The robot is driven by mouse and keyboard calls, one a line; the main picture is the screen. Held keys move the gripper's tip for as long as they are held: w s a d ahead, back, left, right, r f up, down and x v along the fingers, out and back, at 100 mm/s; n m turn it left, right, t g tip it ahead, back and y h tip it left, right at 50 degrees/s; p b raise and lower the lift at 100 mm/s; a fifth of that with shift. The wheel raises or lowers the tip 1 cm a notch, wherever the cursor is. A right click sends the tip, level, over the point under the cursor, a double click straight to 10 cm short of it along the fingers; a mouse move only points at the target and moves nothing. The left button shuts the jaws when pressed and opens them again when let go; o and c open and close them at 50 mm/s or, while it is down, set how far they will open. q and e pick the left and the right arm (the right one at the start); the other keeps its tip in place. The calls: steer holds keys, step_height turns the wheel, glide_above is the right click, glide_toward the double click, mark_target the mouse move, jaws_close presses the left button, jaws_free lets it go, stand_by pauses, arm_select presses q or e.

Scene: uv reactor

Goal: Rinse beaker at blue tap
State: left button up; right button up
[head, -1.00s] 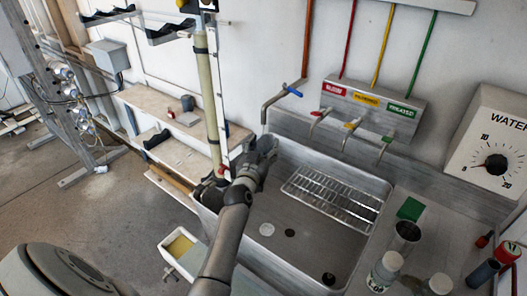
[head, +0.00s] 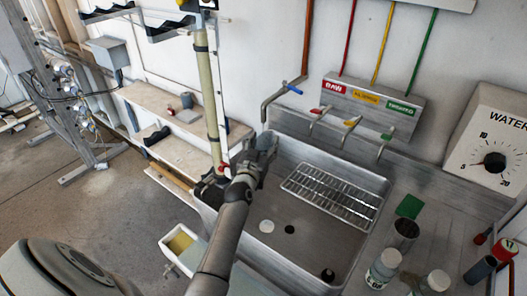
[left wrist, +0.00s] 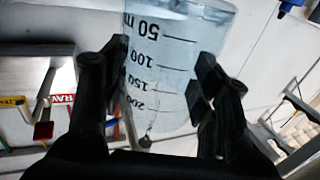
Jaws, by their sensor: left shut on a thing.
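My left gripper (head: 264,147) is at the left back corner of the steel sink (head: 262,250), below the tap with the blue handle (head: 290,88). In the left wrist view its two dark fingers (left wrist: 150,90) are shut on a clear beaker (left wrist: 160,45) with black volume marks, one finger on each side. The beaker cannot be made out in the head view, where the gripper hides it. My right gripper is not in view.
A wire rack (head: 330,196) lies across the sink's back right. Red, yellow and green taps (head: 350,122) stand right of the blue one. Several bottles and a dark cup (head: 403,234) stand on the right counter. A vertical pole (head: 210,90) stands left of my gripper.

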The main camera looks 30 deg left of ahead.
arm_select(q)
steer(key=shift+s, duration=0.1)
steer(key=shift+a+p+v, duration=0.1)
steer(key=shift+p+v, duration=0.35)
steer(key=shift+v, duration=0.3)
steer(key=shift+a+p+v, duration=0.15)
steer(key=shift+p+v, duration=0.3)
steer(key=shift+v, duration=0.3)
steer(key=shift+a+p+v, duration=0.15)
steer(key=shift+p+v, duration=0.35)
steer(key=shift+v, duration=0.7)
steer(key=shift+a+p+v, duration=0.15)
steer(key=shift+p+v, duration=0.35)
steer(key=shift+v, duration=0.75)
steer(key=shift+s, duration=0.1)
steer(key=shift+r, duration=0.1)
steer(key=shift+s+r+p, duration=0.2)
steer(key=shift+r+p, duration=0.05)
steer(key=shift+p, duration=0.2)
steer(key=s+r+p, duration=0.2)
steer(key=s+p, duration=0.1)
steer(key=s+r+p, duration=0.1)
steer(key=p, duration=0.1)
steer(key=shift+s+d+r, duration=0.15)
steer(key=shift+s+d, duration=0.15)
steer(key=shift+d, duration=0.05)
